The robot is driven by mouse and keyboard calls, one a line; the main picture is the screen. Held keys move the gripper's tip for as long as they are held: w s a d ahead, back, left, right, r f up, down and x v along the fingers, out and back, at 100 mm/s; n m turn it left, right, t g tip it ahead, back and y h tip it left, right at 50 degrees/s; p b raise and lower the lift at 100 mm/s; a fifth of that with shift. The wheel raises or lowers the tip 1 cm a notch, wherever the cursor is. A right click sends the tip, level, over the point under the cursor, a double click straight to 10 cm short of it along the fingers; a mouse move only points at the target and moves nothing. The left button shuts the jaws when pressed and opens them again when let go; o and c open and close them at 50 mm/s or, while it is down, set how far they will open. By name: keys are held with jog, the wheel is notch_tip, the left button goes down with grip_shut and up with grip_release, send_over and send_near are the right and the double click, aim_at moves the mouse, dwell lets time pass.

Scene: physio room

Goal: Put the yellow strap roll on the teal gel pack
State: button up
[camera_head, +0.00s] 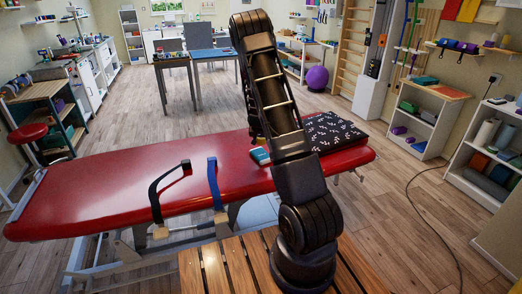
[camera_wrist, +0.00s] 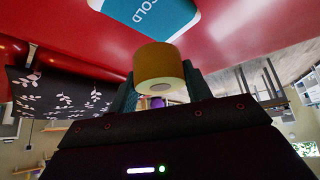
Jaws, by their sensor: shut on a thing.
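A yellow strap roll (camera_wrist: 158,62) shows in the wrist view, between the two fingers of my gripper (camera_wrist: 160,88). My gripper is shut on it. The teal gel pack (camera_wrist: 160,14), with a white edge and the word COLD, lies on the red couch in the wrist view, just beyond the roll. I cannot tell how big the gap between roll and pack is. In the head view the gel pack (camera_head: 260,156) lies on the couch just left of my arm.
The red treatment couch (camera_head: 110,185) spans the view. A dark patterned cushion (camera_head: 335,132) lies at its right end; it also shows in the wrist view (camera_wrist: 60,95). The couch's left part is bare.

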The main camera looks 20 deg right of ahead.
jog(key=shift+f, duration=3.5)
jog(key=shift+f, duration=0.1)
jog(key=o, duration=1)
jog(key=s+a+r+n+y, duration=0.1)
jog(key=s+a+r, duration=0.3)
jog(key=s+r, duration=0.5)
jog(key=s+a+r+n+y, duration=0.1)
jog(key=s+a+r+y, duration=0.3)
jog(key=r, duration=1)
jog(key=s+a+r+h, duration=0.1)
jog(key=s+a+r, duration=0.2)
jog(key=s+r, duration=0.7)
jog(key=s+r+n, duration=0.1)
jog(key=s+r, duration=0.2)
jog(key=s, duration=0.5)
jog(key=s+a+r+n+g, duration=0.1)
jog(key=s+r, duration=0.3)
jog(key=s, duration=0.5)
jog(key=s+r+n+h, duration=0.1)
jog(key=s+r, duration=0.3)
jog(key=s, duration=0.5)
jog(key=shift+s+a, duration=0.2)
jog(key=shift+s, duration=0.05)
